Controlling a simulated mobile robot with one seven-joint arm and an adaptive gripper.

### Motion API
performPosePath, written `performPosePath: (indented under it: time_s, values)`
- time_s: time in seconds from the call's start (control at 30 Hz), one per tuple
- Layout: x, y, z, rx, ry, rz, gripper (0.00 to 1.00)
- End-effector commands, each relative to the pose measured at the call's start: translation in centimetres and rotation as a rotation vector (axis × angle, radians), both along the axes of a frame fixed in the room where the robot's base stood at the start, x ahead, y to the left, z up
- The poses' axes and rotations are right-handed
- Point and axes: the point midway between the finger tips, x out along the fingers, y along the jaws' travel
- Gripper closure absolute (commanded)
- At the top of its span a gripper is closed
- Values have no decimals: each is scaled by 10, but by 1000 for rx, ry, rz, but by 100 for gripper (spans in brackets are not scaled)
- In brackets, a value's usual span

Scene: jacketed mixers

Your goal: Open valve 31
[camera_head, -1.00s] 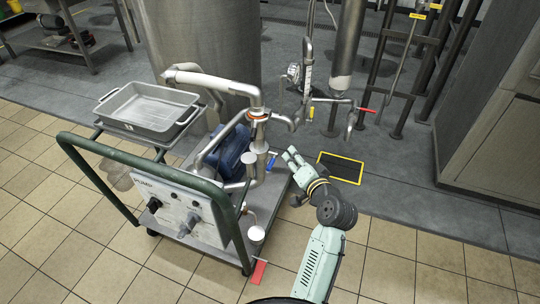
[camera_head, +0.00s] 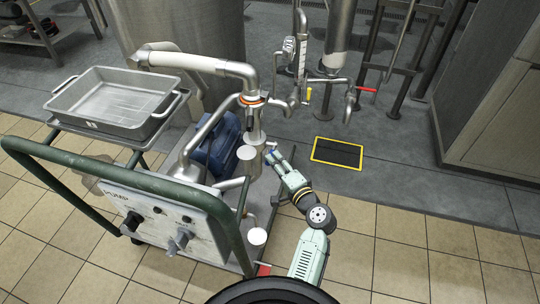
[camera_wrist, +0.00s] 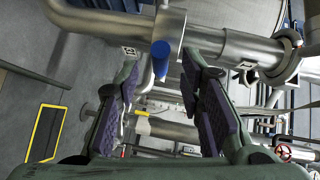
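A blue valve handle (camera_wrist: 161,58) sits on a steel pipe fitting (camera_wrist: 172,28) in the wrist view, just beyond my fingertips. My gripper (camera_wrist: 160,95) is open, one finger on each side of the blue handle. In the head view my gripper (camera_head: 276,159) reaches to the pump cart's vertical pipe (camera_head: 254,125); the blue handle is not clearly visible there.
The pump cart (camera_head: 170,225) with its green frame carries a grey tray (camera_head: 62,103). Behind are a yellow handle (camera_head: 308,94) and a red handle (camera_head: 366,89) on fixed piping. A yellow-edged floor grate (camera_head: 338,152) lies right. Tiled floor is open at right.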

Motion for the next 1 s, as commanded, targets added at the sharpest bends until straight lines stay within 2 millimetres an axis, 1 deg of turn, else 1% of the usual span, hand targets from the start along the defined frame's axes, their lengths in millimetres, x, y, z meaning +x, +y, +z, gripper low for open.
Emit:
performPosePath:
  time_s: [0.03, 0.1, 0.27, 0.4, 0.63, 1.0]
  values:
    - [9, 5, 0, 1, -1, 1, 65]
    - [18, 10, -1, 0, -1, 1, 65]
    - [32, 18, -4, -1, 0, 0, 65]
    - [37, 21, -6, -1, 0, 0, 65]
    - [37, 21, -6, -1, -1, -1, 65]
    - [37, 20, -6, -1, -1, -1, 90]
